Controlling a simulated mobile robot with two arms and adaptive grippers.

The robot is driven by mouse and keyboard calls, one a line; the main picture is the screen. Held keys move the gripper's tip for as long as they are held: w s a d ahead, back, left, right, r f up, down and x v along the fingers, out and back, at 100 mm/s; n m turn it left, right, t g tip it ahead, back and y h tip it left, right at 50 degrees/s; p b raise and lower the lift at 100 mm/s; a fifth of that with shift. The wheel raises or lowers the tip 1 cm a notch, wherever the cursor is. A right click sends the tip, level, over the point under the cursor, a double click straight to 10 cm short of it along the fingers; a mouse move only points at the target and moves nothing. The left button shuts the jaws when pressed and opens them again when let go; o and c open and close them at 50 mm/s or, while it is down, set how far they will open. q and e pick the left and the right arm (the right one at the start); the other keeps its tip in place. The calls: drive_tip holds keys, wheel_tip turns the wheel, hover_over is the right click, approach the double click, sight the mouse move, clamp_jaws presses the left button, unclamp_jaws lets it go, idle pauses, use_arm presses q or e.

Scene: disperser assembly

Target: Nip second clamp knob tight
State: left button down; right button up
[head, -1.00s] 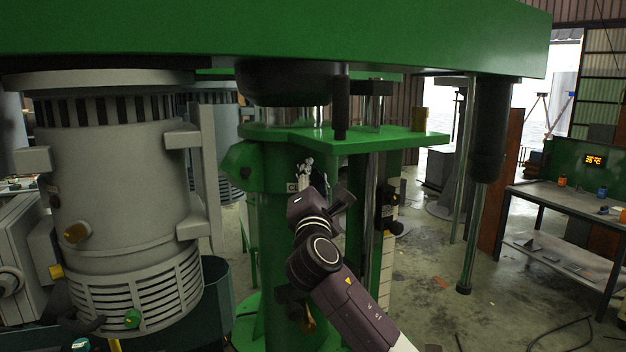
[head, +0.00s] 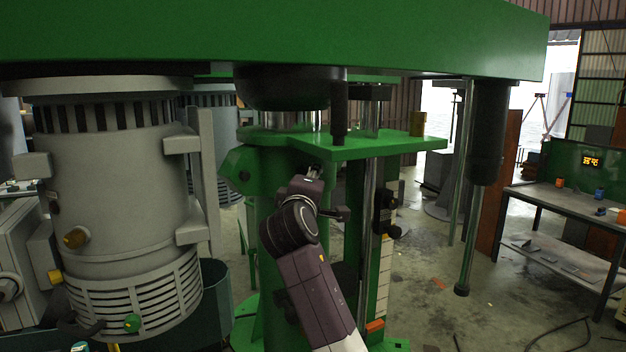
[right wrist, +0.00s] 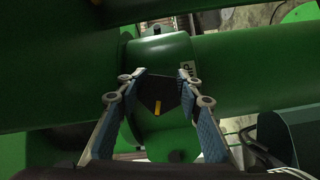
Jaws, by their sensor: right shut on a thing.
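A dark knob (right wrist: 158,92) with a yellow mark sits on a rounded green clamp housing (right wrist: 160,52) around a green column (right wrist: 245,62) in the right wrist view. My right gripper (right wrist: 157,82) has its two fingers on either side of the knob, shut on it. In the head view my right arm reaches up to the green column (head: 270,160), and its wrist hides the knob and fingertips there. My left gripper is in neither view.
A large green beam (head: 300,38) spans overhead, with a green plate (head: 375,147) below it. A grey motor (head: 118,185) stands at left. Vertical rods hang right of the column. A workbench (head: 570,198) stands at far right, with open floor before it.

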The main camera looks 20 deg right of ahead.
drive_tip(key=shift+m+g, duration=0.3)
drive_tip(key=shift+m, duration=0.4)
drive_tip(key=o, duration=1.2)
drive_tip(key=shift+d, duration=0.15)
drive_tip(key=shift+s+f, duration=0.1)
drive_tip(key=shift+s, duration=0.05)
drive_tip(key=shift+s+a, duration=0.3)
drive_tip(key=shift+a, duration=0.05)
drive_tip(key=v, duration=1.1)
drive_tip(key=shift+s+d, duration=0.1)
drive_tip(key=shift+d, duration=0.05)
